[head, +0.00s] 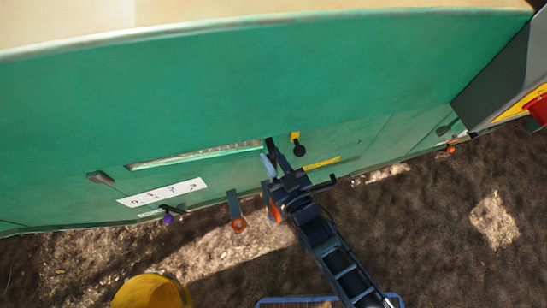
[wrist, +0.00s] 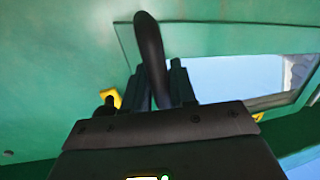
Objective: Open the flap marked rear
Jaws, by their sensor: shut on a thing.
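My gripper (head: 276,158) is at the green wall, at the right end of a long slot-like opening (head: 195,155). In the wrist view my gripper (wrist: 163,85) has its two fingers around a dark rounded handle (wrist: 149,45), shut on it. The handle stands in front of a green panel beside a rectangular opening (wrist: 225,80) that shows pale blue. I cannot read any marking that says rear. A white label (head: 160,192) with dark marks is below the slot, too small to read. My gripper hides part of the handle and the wall behind it.
A yellow tag with a dark knob (head: 298,150) is just right of my gripper. A yellow strip (head: 322,163) lies farther right. Orange (head: 238,226) and purple (head: 168,218) knobs hang along the lower edge. A yellow rounded thing (head: 150,291) is at the bottom. Brown ground lies in front.

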